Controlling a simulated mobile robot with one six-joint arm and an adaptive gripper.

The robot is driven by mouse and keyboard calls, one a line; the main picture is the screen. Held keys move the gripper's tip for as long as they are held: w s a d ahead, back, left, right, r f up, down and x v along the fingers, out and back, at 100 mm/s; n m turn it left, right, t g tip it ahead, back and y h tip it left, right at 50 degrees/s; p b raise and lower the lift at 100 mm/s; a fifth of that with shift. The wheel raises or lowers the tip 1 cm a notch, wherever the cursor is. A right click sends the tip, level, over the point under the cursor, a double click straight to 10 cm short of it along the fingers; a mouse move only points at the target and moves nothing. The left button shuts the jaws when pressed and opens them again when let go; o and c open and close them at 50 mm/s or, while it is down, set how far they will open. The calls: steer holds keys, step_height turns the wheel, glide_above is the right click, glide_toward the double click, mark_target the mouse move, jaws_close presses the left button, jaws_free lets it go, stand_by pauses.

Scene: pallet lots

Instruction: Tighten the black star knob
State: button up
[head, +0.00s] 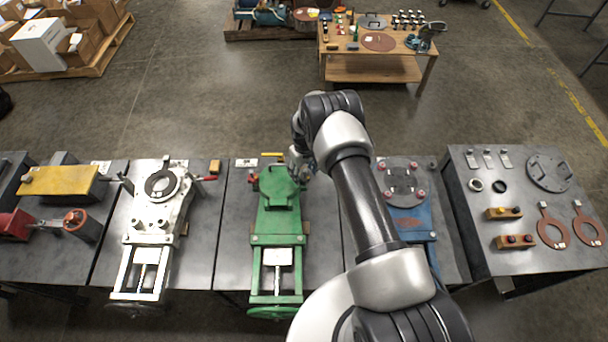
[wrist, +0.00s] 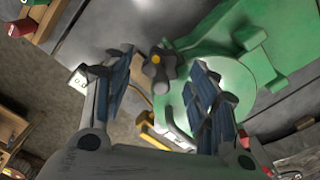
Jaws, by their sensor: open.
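The black star knob (wrist: 158,66) shows in the wrist view, beside the rim of the green machine's round body. In the head view I cannot make the knob out; my arm and gripper crowd that spot. The green machine (head: 277,222) stands on the middle bench, and its green body (wrist: 255,30) fills the upper right of the wrist view. My gripper (wrist: 164,64) is open, with one finger to each side of the knob in the picture. I see no contact with the knob. In the head view my gripper (head: 298,168) is at the green machine's upper right side.
A yellow-handled lever (wrist: 152,135) lies below the knob in the wrist view. A white machine (head: 150,215) stands left of the green one, a blue one (head: 410,222) right, partly behind my arm. Flanges and gaskets (head: 553,232) lie on the right bench.

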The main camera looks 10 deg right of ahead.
steer(key=shift+f, duration=0.55)
steer(key=c, duration=1.1)
